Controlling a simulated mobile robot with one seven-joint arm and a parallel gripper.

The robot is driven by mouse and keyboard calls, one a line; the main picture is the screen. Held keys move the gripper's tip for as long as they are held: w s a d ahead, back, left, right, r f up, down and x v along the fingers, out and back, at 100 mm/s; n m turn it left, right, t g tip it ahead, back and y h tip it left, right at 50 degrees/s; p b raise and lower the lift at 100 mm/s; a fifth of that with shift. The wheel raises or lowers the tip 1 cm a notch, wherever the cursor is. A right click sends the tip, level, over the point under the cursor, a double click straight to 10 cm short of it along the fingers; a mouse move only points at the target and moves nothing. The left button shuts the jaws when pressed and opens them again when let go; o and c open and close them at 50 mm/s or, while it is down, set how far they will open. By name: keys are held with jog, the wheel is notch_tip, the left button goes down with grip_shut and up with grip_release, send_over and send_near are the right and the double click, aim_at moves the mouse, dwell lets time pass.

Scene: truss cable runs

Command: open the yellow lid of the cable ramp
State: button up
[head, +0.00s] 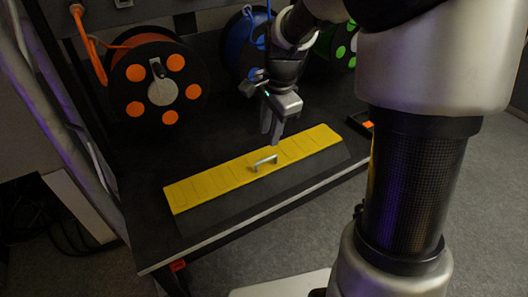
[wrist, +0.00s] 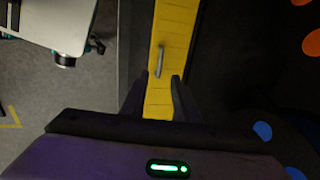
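The cable ramp is a long dark wedge with a yellow lid (head: 225,178), which lies shut along the front of the black bench. A small grey handle (head: 265,162) stands up near the middle of the lid. In the wrist view the lid (wrist: 172,28) runs up the picture, with the handle (wrist: 160,60) beyond my fingertips. My gripper (head: 271,139) points down just above the lid's back edge, close behind the handle. Its two fingers are apart with nothing between them, as the wrist view also shows (wrist: 155,82).
Cable reels with orange (head: 163,92), blue (head: 240,45) and green (head: 343,45) markings stand along the back of the bench (head: 135,215). An orange cable (head: 88,45) hangs at the left. A small dark item with an orange top (head: 367,124) sits at the ramp's right end.

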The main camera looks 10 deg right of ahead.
aim_at(265, 159)
jog(key=f, duration=0.3)
jog(key=w+f+b, duration=0.1)
jog(key=f, duration=0.2)
jog(key=w+f, duration=0.1)
jog(key=f, duration=0.3)
jog(key=shift+a+f, duration=0.1)
jog(key=shift+a, duration=0.25)
grip_shut()
